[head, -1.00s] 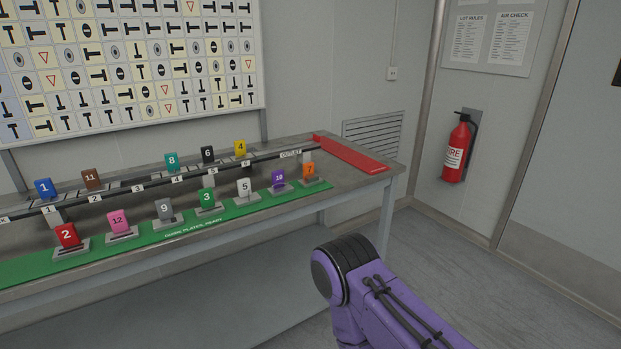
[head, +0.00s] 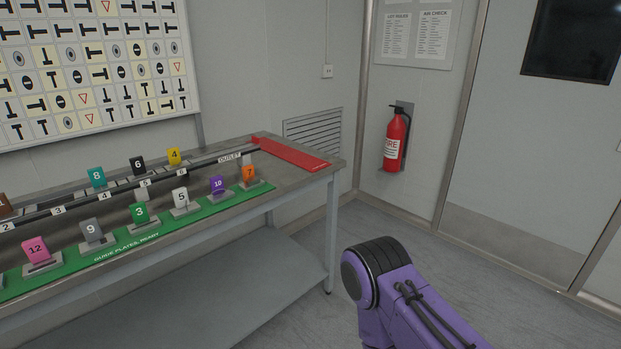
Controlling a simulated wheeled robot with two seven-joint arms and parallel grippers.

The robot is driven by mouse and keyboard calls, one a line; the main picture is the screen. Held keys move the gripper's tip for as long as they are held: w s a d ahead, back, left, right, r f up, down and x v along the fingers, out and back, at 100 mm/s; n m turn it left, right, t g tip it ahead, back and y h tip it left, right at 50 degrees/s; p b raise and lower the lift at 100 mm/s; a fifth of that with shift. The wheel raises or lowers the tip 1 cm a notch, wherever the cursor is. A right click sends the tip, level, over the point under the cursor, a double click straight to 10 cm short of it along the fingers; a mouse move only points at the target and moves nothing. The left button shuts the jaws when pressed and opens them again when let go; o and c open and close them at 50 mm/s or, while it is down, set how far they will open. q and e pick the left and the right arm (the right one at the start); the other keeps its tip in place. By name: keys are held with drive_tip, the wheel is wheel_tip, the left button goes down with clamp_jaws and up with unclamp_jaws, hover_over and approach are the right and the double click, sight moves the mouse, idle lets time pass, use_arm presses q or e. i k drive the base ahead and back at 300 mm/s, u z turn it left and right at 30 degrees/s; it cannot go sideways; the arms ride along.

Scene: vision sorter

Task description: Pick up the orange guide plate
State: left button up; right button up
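The orange guide plate (head: 249,173), marked 7, stands upright in a small holder at the right end of the green strip (head: 205,221) on the table. A purple plate (head: 218,184) marked 10 stands just left of it. A purple arm link of mine shows at the lower right, well apart from the plate. Neither of my grippers is in view, so what they hold cannot be seen.
The metal table (head: 318,178) has a rail (head: 120,197) with several numbered plates along it. A red strip (head: 292,155) lies at its right end. A fire extinguisher (head: 395,141) hangs on the wall. The floor right of the table is clear.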

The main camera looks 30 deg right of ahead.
sight(251, 181)
drive_tip(key=z, duration=1.8)
drive_tip(key=i, duration=2.9)
drive_tip(key=u, duration=2.5)
